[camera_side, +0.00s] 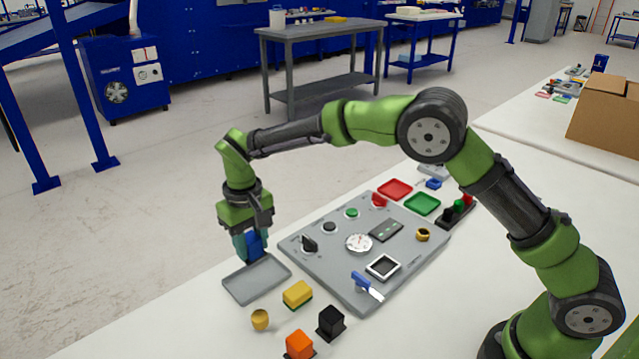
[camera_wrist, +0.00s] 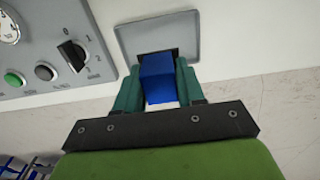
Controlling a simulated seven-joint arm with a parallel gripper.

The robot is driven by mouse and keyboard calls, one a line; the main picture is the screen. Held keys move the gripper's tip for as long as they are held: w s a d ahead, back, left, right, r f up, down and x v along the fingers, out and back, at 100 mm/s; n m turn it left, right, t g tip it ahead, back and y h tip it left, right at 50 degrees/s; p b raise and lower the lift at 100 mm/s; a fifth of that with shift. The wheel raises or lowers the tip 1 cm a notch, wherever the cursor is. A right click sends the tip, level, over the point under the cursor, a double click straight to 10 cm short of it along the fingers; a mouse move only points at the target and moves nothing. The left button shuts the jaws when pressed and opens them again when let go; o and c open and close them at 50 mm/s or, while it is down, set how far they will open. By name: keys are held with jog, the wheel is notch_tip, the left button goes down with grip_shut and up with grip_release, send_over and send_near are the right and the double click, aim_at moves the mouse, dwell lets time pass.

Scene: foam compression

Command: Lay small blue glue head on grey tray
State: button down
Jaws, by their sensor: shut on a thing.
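My gripper (camera_side: 248,246) is shut on a small blue block-like piece, the blue glue head (camera_side: 255,243). The glue head (camera_wrist: 157,78) sits between the two teal fingers in the wrist view. The grey tray (camera_side: 256,279) lies flat on the white table, near its left edge. My gripper is over the back left part of the tray, with the fingertips close to it. In the wrist view the tray (camera_wrist: 186,38) lies just past the fingertips. I cannot tell whether the glue head touches the tray. The tray looks empty otherwise.
A grey control panel (camera_side: 330,270) with knobs and a gauge lies right of the tray. A yellow-green sponge block (camera_side: 297,294), a brass piece (camera_side: 260,319), an orange block (camera_side: 299,344) and a black block (camera_side: 331,321) stand in front. Red (camera_side: 395,189) and green trays (camera_side: 422,204) lie behind.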

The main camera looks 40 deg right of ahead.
jog(key=shift+f, duration=3.4)
jog(key=shift+f, duration=0.15)
jog(key=c, duration=0.7)
grip_release()
